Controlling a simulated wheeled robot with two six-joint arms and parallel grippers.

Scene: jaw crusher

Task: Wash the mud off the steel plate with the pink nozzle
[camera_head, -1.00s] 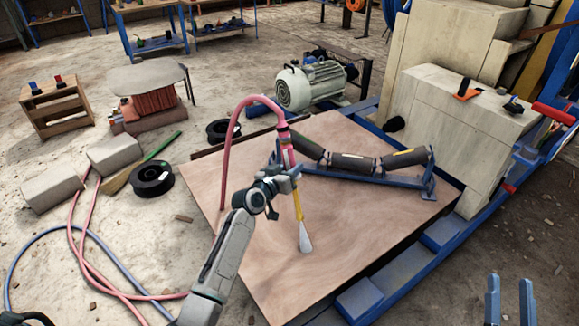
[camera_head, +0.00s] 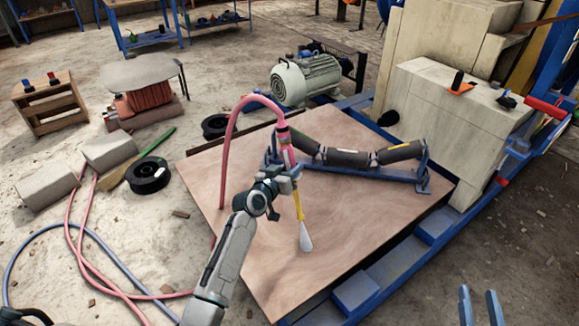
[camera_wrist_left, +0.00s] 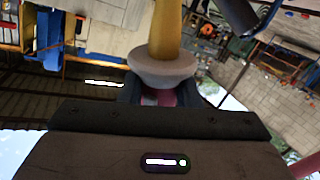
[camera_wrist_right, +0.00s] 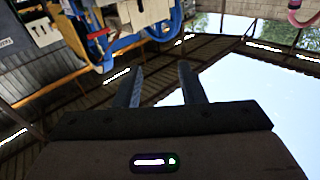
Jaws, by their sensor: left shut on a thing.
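My left gripper (camera_head: 284,180) is shut on the pink nozzle (camera_head: 284,145), which it holds tilted above the steel plate (camera_head: 240,185). The nozzle's yellow lance (camera_head: 299,207) points down and ends in a whitish tip (camera_head: 305,238); I cannot tell whether the white part is water. In the left wrist view the yellow lance (camera_wrist_left: 167,30) and a pale collar rise between the fingers. The plate's surface is brownish with smeared streaks over most of it. My right gripper (camera_head: 480,305) is open and empty at the bottom right, off the plate; its spread fingers (camera_wrist_right: 160,85) show in the right wrist view.
A roller frame (camera_head: 350,172) with dark rollers lies on the plate's far right part. Blue beams (camera_head: 395,275) run along the right edge beside a pale crusher block (camera_head: 445,125). A motor (camera_head: 305,80) stands behind. The pink hose (camera_head: 226,150) arches over the plate's left side.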

